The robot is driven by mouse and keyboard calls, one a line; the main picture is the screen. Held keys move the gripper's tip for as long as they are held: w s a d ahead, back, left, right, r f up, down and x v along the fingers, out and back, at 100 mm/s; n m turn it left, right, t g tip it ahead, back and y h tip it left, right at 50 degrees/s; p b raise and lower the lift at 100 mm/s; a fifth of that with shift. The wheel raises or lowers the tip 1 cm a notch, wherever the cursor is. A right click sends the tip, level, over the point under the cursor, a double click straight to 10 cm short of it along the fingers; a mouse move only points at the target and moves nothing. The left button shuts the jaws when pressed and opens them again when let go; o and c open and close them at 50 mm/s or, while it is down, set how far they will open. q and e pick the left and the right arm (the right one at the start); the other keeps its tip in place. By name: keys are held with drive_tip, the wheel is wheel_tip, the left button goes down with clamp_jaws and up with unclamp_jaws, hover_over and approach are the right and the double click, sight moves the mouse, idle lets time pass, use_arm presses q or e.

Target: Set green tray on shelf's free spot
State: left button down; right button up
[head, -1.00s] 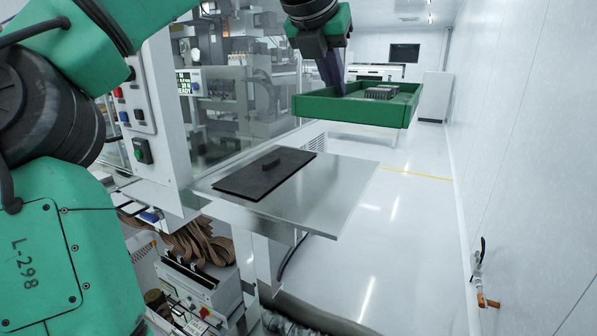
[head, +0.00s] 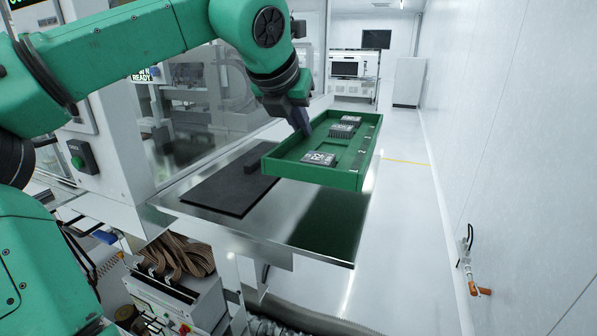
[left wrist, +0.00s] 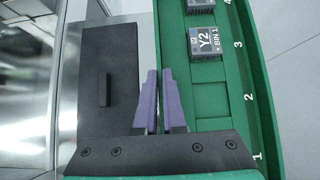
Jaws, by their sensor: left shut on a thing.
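The green tray (head: 310,174) is a shallow open box with dark chip blocks (head: 320,158) in it. My left gripper (head: 303,128) is shut on the tray's left wall. In the left wrist view, its purple fingers (left wrist: 151,103) pinch that wall, and the numbered tray floor (left wrist: 207,97) lies to their right. The tray is held above the right part of the metal shelf (head: 270,222), apart from it, with its green reflection below. A black plate (head: 222,192) with a raised bar lies on the shelf's left part. My right gripper is not in view.
The bare shelf surface is right of the black plate. A glass-fronted machine (head: 225,110) stands along the shelf's left side. A white wall (head: 500,130) runs along the right, with open floor (head: 410,220) between. Brown ribbon cables (head: 175,257) hang below the shelf.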

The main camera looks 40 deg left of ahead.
sight(299, 183)
use_arm(q)
wheel_tip(299, 183, down, 8)
drive_tip(key=shift+a+f, duration=0.1)
drive_tip(key=shift+a, duration=0.05)
drive_tip(key=shift+w+a+f, duration=0.1)
drive_tip(key=shift+w, duration=0.05)
drive_tip(key=c, duration=1)
unclamp_jaws()
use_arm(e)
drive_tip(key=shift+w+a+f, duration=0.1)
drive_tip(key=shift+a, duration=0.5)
use_arm(q)
drive_tip(key=shift+s+r, duration=0.2)
drive_tip(key=shift+s, duration=0.05)
drive_tip(key=b+v, duration=0.1)
drive_tip(key=v, duration=1)
drive_tip(key=shift+r+b, duration=0.2)
drive_tip(key=shift+b, duration=0.1)
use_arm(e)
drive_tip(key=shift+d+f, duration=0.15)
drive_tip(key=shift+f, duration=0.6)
use_arm(q)
drive_tip(key=shift+s, duration=0.15)
